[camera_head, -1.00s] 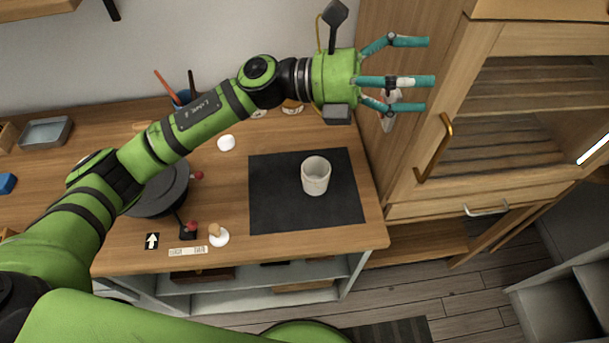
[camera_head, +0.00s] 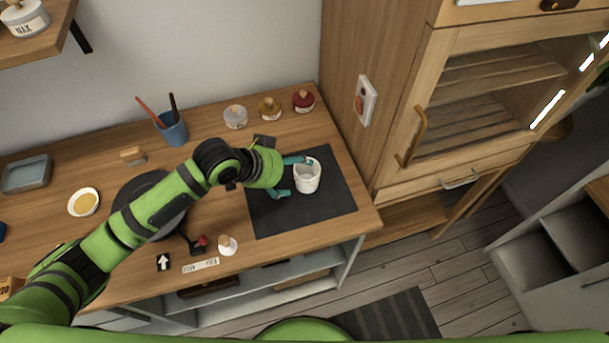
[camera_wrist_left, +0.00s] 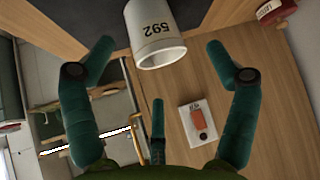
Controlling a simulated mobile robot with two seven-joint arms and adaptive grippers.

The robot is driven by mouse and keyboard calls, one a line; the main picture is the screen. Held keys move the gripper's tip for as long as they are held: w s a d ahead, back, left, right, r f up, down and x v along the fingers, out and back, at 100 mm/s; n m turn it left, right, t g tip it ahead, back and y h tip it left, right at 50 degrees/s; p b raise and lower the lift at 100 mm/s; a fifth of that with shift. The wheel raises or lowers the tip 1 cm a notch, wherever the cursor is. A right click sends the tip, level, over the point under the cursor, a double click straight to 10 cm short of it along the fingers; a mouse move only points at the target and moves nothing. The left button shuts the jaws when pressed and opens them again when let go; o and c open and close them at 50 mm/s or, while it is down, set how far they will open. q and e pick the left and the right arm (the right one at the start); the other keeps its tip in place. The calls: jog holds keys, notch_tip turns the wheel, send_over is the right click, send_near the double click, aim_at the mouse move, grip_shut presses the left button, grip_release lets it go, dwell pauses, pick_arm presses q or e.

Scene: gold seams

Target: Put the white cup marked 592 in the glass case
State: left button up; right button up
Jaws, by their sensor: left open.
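The white cup (camera_head: 308,178) stands upright on a dark mat (camera_head: 338,203) on the workbench. In the left wrist view the cup (camera_wrist_left: 154,38) shows the number 592, upside down in the picture. My left gripper (camera_head: 291,177) is beside the cup, to its left in the head view, with its teal fingers open. In the wrist view the open fingers (camera_wrist_left: 155,60) are spread to either side of the cup, which sits near their tips; contact cannot be told. The glass case (camera_head: 495,105) stands to the right, its glazed door with a gold handle (camera_head: 413,137) looking closed. My right gripper is not in view.
Jars (camera_head: 269,108) stand along the back of the bench. A blue pot (camera_head: 172,128) with tools, a dark round plate, a bowl (camera_head: 84,202) and a white stopper-like piece (camera_head: 227,245) lie left of the mat. A wall switch (camera_head: 365,100) is on the cabinet side.

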aim_at(314, 172)
pick_arm(q)
jog(key=p+x, duration=0.1)
jog(key=x, duration=0.4)
jog(key=shift+s+d+r+p, duration=0.15)
jog(key=shift+d+r+p, duration=0.05)
jog(key=shift+d+p, duration=0.2)
jog(key=shift+w+d+f, duration=0.15)
jog(key=shift+w+f, duration=0.1)
jog(key=shift+f, duration=0.2)
jog(key=shift+s, duration=0.1)
jog(key=c, duration=1.2)
jog(key=shift+c, duration=0.7)
jog(key=shift+r, duration=0.15)
